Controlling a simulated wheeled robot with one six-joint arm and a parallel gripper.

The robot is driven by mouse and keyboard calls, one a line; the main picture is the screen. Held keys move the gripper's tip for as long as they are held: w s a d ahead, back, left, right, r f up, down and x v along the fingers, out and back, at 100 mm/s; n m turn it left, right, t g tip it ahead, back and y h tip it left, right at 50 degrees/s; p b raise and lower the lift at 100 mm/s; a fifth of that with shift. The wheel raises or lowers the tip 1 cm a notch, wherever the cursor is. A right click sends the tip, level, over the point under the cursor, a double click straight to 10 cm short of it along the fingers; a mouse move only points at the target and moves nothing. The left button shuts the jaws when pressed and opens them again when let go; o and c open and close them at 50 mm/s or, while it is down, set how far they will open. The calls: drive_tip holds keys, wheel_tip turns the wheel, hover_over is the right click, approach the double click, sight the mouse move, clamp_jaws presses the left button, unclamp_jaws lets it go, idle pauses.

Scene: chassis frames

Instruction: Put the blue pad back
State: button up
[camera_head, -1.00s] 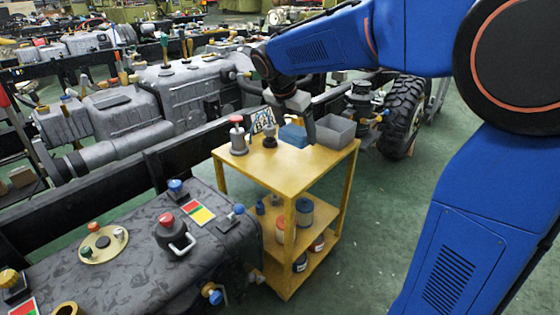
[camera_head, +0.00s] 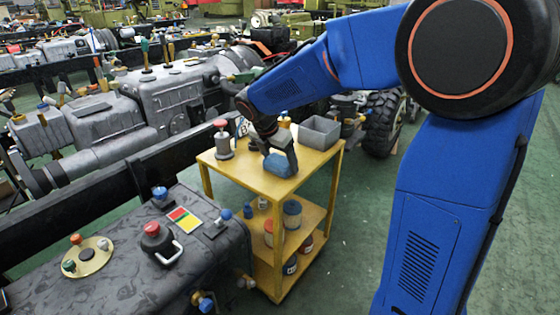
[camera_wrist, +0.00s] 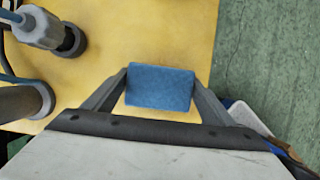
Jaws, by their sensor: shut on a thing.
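The blue pad (camera_head: 278,167) is at the front middle of the top of the yellow cart (camera_head: 232,174). My gripper (camera_head: 281,157) has come down from above and is shut on it. In the wrist view the pad (camera_wrist: 160,88) sits between the two fingers of my gripper (camera_wrist: 161,84), one on each side. The yellow cart top shows below and beyond the pad. I cannot tell whether the pad rests on the cart or is held just above it.
A grey open bin (camera_head: 320,133) stands at the cart's back right. A grey piece with a red knob (camera_head: 223,139) stands at its left. A dark tank (camera_head: 120,262) with knobs and a coloured card (camera_head: 184,220) lies front left. Green floor (camera_head: 340,250) is clear to the right.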

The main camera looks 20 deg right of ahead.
drive_tip(key=o, duration=1)
drive_tip(key=shift+f, duration=0.1)
drive_tip(key=v, duration=1.2)
drive_tip(key=shift+r, duration=0.25)
